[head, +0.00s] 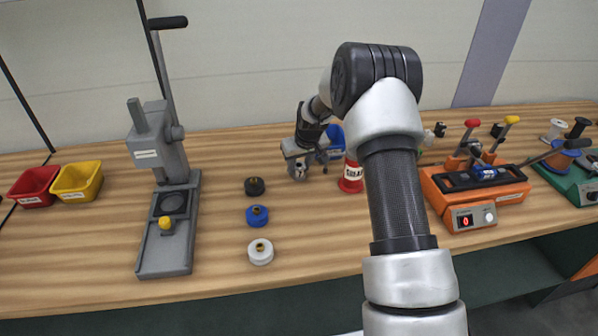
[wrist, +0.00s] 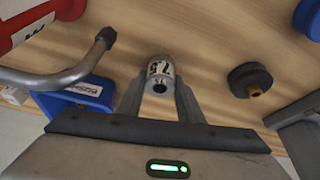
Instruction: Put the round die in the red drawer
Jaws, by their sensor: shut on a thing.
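In the wrist view a small silver cylinder with a white label and a dark hole in its end, which I take as the round die (wrist: 160,73), sits between the fingers of my gripper (wrist: 160,92). My gripper is shut on it. In the head view my gripper (head: 299,170) points down near the back of the bench, and the die is too small there to make out clearly. The red drawer (head: 33,187) is a red open-topped bin with a white label, at the far left of the bench. It is far from my gripper, and its inside is partly hidden.
A yellow bin (head: 77,182) stands right beside the red one. A grey lever press (head: 168,200) stands between the bins and my gripper. Black (head: 254,187), blue (head: 257,216) and white (head: 261,252) round pieces lie in a column. A red labelled container (head: 351,177) stands right of my gripper.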

